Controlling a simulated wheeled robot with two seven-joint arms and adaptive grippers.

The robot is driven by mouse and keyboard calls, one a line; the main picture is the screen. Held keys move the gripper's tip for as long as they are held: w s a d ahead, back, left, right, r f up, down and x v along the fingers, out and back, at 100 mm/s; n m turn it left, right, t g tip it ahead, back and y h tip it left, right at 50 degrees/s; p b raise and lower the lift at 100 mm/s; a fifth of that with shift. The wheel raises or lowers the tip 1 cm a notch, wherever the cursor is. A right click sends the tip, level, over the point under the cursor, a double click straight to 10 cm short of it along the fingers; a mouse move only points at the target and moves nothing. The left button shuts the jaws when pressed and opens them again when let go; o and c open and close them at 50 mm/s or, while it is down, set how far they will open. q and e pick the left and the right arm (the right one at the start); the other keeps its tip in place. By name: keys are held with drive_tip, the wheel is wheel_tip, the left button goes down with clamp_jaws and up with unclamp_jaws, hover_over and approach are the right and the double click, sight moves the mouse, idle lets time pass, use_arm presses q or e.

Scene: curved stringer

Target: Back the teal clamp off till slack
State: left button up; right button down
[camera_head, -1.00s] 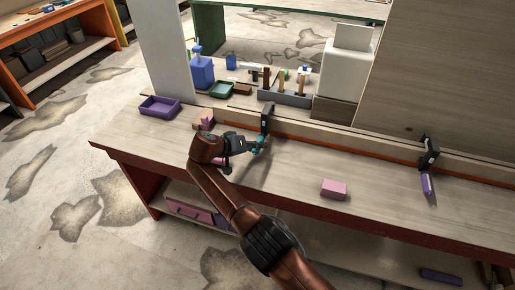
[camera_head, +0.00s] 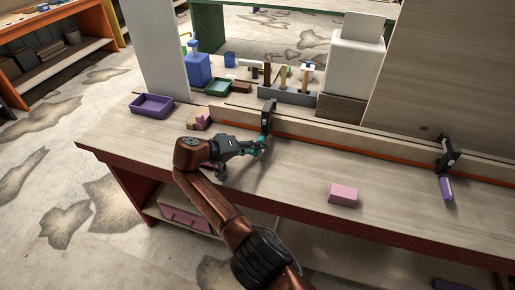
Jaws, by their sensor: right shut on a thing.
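The teal clamp (camera_head: 268,113) stands on the strip along the back of the workbench. Its dark bar is upright, and its teal handle (camera_head: 261,141) points down toward the bench front. My right gripper (camera_head: 254,148) comes from the left side of the handle and is shut on it. The fingers partly hide the handle. A second clamp (camera_head: 447,157) with a purple handle (camera_head: 446,188) sits farther right on the same strip, away from my gripper. My left gripper is not in view.
A pink block (camera_head: 343,194) lies on the bench (camera_head: 300,180) right of my arm. The bench between the clamps is clear.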

idle(0.5)
drive_tip(key=c, duration=1.7)
unclamp_jaws()
drive_tip(key=r, duration=0.7)
drive_tip(key=shift+w+a, duration=0.15)
drive_tip(key=shift+w, duration=0.2)
drive_tip(key=r, duration=0.2)
drive_tip(key=s+r, duration=0.1)
drive_tip(key=shift+d, duration=0.3)
drive_tip(key=shift+w+a, duration=0.2)
drive_tip(key=shift+w, duration=0.05)
